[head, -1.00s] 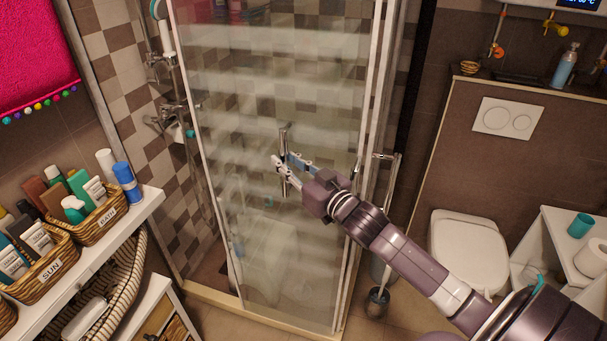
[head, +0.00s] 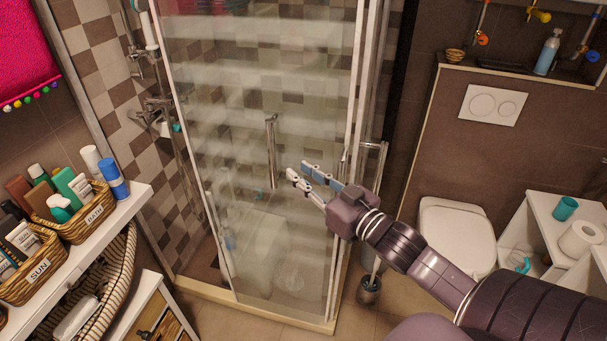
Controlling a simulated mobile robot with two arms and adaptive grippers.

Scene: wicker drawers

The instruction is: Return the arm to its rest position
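My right gripper (head: 298,170) is in front of the glass shower door (head: 240,90), at the middle of the head view. Its two fingers are apart with nothing between them. The vertical metal door handle (head: 271,150) stands to the left of the fingertips, with a gap in the picture between them. My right arm reaches in from the lower right corner. The door panel appears shut. My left gripper is not in view.
A white toilet (head: 455,235) and a white shelf unit (head: 540,215) with a teal cup (head: 564,208) are at the right. A toilet brush holder (head: 369,289) stands on the floor. At the left, a white shelf (head: 125,205) holds wicker baskets (head: 85,220) of bottles.

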